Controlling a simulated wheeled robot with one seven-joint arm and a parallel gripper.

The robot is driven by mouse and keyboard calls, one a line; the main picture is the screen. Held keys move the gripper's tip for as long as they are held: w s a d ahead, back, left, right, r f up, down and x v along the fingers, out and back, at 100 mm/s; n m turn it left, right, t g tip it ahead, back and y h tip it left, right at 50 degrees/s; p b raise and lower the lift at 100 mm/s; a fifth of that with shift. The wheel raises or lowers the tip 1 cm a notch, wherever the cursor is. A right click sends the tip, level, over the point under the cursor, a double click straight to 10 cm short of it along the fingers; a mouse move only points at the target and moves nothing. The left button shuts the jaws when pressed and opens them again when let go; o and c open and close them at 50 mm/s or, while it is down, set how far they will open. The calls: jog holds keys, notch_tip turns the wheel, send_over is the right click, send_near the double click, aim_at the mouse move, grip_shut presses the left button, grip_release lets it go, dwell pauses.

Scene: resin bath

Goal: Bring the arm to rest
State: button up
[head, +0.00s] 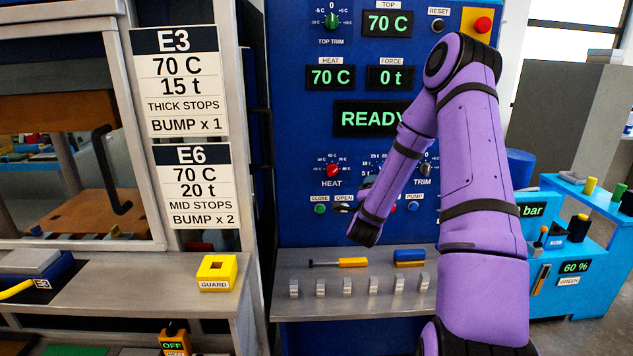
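My purple arm (482,160) rises from the lower right to a high elbow, and its forearm slopes down and left in front of the blue control panel. The forearm ends in a dark wrist (364,234) above the steel shelf. No gripper fingers can be made out; the wrist and forearm hide that area. I cannot tell whether my gripper is open or shut, and no held object shows.
The blue panel (290,110) reads READY, 70 C and 0 t. A yellow-handled tool (352,262), a blue-and-yellow block (409,257) and several grey blocks sit on the shelf (300,264). A yellow GUARD block (216,271) stands left. A blue cart (595,255) stands right.

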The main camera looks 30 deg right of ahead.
jog(key=w+a+r+n+t+y, duration=0.2)
jog(key=w+a+r+n+y, duration=0.3)
jog(key=a+r+n+y, duration=0.45)
jog(key=s+a+r+n+g+y, duration=0.1)
jog(key=s+a+r+n, duration=0.15)
jog(key=a, duration=0.35)
jog(key=s+a+r+n+y, duration=0.1)
jog(key=s+a+r+n, duration=0.15)
jog(key=a, duration=0.35)
jog(key=s+a+r+n+g+y, duration=0.1)
jog(key=s+a+r+n+g, duration=0.1)
jog(key=s+a+r+n, duration=0.3)
jog(key=s+a+r+n+g+y, duration=0.15)
jog(key=s+a, duration=0.25)
jog(key=s, duration=0.4)
jog(key=s+a+n+g+y, duration=0.1)
jog(key=s+a+n+g, duration=0.1)
jog(key=s, duration=1.4)
jog(key=shift+r+n+g, duration=0.2)
jog(key=shift+n+g, duration=0.5)
jog(key=shift+g, duration=0.45)
